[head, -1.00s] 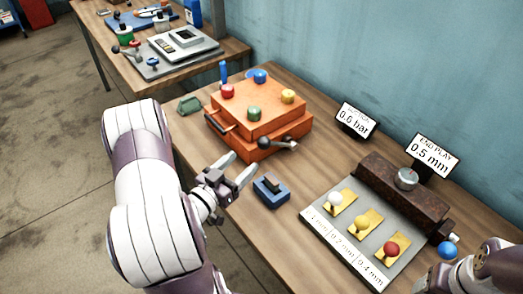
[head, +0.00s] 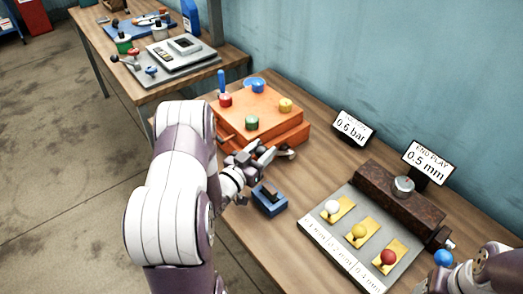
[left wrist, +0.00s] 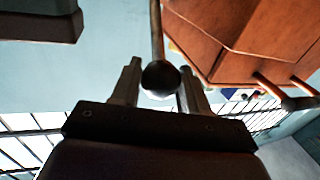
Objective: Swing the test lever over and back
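The lever on the front of the orange box (head: 232,136) has a dark round knob (head: 290,153) at its right end. My left gripper (head: 264,157) is at the front of the box, its fingers pointing right toward the knob and partly covering the lever's base. In the left wrist view, the knob (left wrist: 160,78) shows between the two spread fingertips, with its rod running upward. I cannot tell whether either finger touches it. My right arm enters the head view at the lower right; its fingers are not visible.
A grey plate (head: 322,235) carries white, yellow and red knobs. Two signs (head: 428,162) (head: 351,128) stand behind.

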